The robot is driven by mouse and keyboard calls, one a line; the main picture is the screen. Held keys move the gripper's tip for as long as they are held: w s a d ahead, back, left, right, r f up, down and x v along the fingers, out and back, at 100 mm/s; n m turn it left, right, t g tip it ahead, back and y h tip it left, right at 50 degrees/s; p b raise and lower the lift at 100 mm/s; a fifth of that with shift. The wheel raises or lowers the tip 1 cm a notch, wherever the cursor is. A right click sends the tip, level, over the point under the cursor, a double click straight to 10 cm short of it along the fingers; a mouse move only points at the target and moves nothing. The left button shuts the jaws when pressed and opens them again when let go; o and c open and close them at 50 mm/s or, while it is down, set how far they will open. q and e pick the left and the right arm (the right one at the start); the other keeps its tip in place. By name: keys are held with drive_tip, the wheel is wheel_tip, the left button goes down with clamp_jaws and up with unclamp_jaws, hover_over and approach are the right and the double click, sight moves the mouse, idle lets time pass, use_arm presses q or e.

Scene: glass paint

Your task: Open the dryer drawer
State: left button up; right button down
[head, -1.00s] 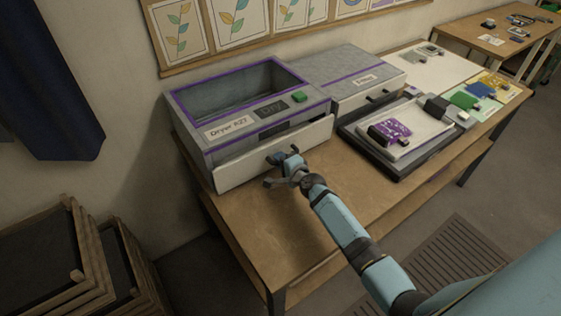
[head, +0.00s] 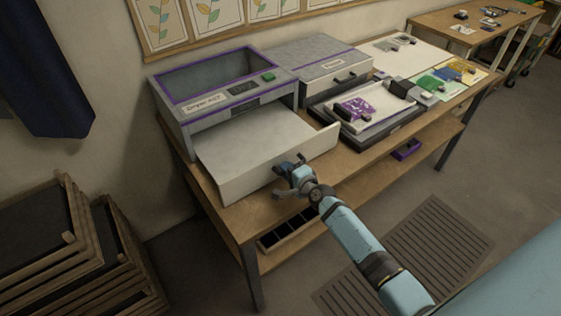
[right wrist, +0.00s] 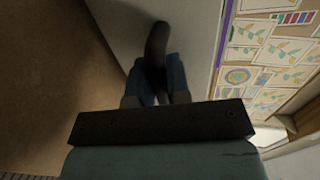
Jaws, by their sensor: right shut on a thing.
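The dryer (head: 215,92) is a grey box with purple edging, a green button and a label, at the back left of the table in the head view. Its drawer (head: 250,165) is pulled out toward me, showing a flat, pale, bare inside behind a white front panel. My right gripper (head: 287,172) is at that front panel and shut on the dark drawer handle (right wrist: 157,45), which shows between the fingers in the right wrist view. The gripper partly hides the handle in the head view. My left gripper is not in view.
A second grey unit (head: 315,60) with a closed drawer stands to the right of the dryer. A dark tray (head: 372,135) with a purple item lies farther right. Stacked wooden frames (head: 45,250) stand on the floor at left. A divided box (head: 285,232) sits on the lower shelf.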

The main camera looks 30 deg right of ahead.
drive_tip(key=v, duration=0.2)
drive_tip(key=f+v, duration=0.1)
drive_tip(key=v, duration=0.1)
drive_tip(key=shift+s+r, duration=0.1)
drive_tip(key=shift+s, duration=0.35)
drive_tip(key=shift+v, duration=0.75)
drive_tip(key=shift+f, duration=0.25)
drive_tip(key=c, duration=1.1)
unclamp_jaws()
drive_tip(key=shift+s, duration=0.1)
drive_tip(key=v, duration=1.3)
drive_tip(key=shift+s+b, duration=0.35)
drive_tip(key=shift+b, duration=0.05)
drive_tip(key=shift+r, duration=0.15)
